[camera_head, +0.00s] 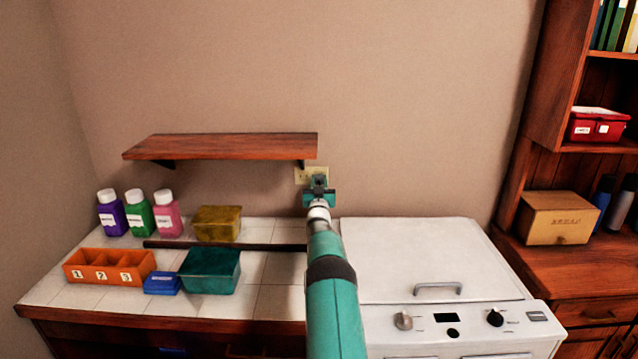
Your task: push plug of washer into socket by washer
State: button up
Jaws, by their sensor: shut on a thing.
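The washer (418,258) is the white machine at the lower right, with a handle on its lid and knobs on its front panel. The socket (300,175) is a pale yellowish plate on the wall, left of and above the washer, under the right end of the shelf. My gripper (319,182) is right in front of the socket and covers part of it. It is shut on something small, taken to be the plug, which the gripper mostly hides. I cannot tell whether the plug touches the socket or is in it.
A wooden shelf (225,147) juts from the wall close to my gripper's upper left. The tiled counter (215,305) holds bottles, an orange divided box (110,267), a teal bin (210,271), a yellow box (217,223) and a dark rod (225,246). A wooden cabinet stands at right.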

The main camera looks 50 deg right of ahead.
jog(key=shift+w+d, duration=0.2)
jog(key=shift+d, duration=0.1)
jog(key=o, duration=1)
jog(key=shift+a, duration=0.1)
jog(key=v, duration=0.7)
jog(key=shift+s+a+f, duration=0.1)
jog(key=shift+s, duration=0.05)
